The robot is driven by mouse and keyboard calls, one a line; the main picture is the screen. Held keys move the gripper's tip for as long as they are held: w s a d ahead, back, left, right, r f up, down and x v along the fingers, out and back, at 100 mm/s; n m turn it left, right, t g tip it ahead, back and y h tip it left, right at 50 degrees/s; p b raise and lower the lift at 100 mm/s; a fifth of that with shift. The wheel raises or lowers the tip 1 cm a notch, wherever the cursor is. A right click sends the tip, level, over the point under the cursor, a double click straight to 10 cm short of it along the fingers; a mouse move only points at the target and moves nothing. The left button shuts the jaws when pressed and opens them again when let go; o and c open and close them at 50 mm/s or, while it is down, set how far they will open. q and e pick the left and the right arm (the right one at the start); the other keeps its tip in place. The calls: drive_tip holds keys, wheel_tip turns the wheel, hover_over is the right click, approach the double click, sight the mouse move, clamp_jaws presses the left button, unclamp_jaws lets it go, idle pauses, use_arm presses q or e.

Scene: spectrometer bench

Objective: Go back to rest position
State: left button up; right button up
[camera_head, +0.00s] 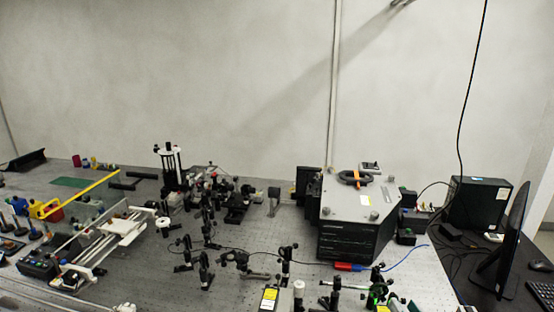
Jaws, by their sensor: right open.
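Only a small dark tip of my right gripper (401,3) shows, at the top edge right of the middle. It is up in front of the bare wall, well above the bench and apart from everything on it. I see nothing held in it; most of it and its arm are out of the picture. My left gripper is not in view. The optical bench (120,270) spreads across the lower part of the picture.
A grey-topped black instrument (340,203) stands right of the middle. Several optical mounts (204,265) crowd the bench centre. A white rail assembly (110,240) lies at the left. A monitor (513,235) and black box (478,203) stand at the right. The wall (200,60) above is clear.

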wheel_tip(320, 180, up, 7)
drive_tip(key=s+m+t+h, duration=0.2)
drive_tip(key=s+m+t, duration=0.15)
drive_tip(key=m, duration=0.35)
drive_tip(key=s+d+m+g+h, duration=0.25)
drive_tip(key=d+m+h, duration=0.45)
drive_tip(key=m, duration=0.8)
drive_tip(key=s+a+f+m+g+y, duration=0.1)
drive_tip(key=s+a+f+m+g, duration=0.1)
drive_tip(key=s+f+m+g, duration=0.45)
drive_tip(key=s+a+f+m+g+y, duration=0.1)
drive_tip(key=a+f+m+g, duration=0.15)
drive_tip(key=f, duration=0.65)
drive_tip(key=s+a+f+g+y, duration=0.6)
drive_tip(key=s+a+f, duration=0.1)
drive_tip(key=s+a, duration=0.35)
wheel_tip(320, 180, down, 35)
drive_tip(key=s+g+b, duration=0.1)
drive_tip(key=s+b, duration=0.1)
drive_tip(key=b, duration=0.6)
drive_tip(key=s+d+f+b, duration=0.1)
drive_tip(key=s+f+b, duration=0.2)
drive_tip(key=s+f, duration=0.5)
drive_tip(key=s+d+f+g+b, duration=0.1)
drive_tip(key=s+f+b, duration=0.2)
drive_tip(key=s+f, duration=0.5)
wheel_tip(320, 180, down, 6)
drive_tip(key=shift+d+r, duration=0.15)
drive_tip(key=shift+r, duration=0.05)
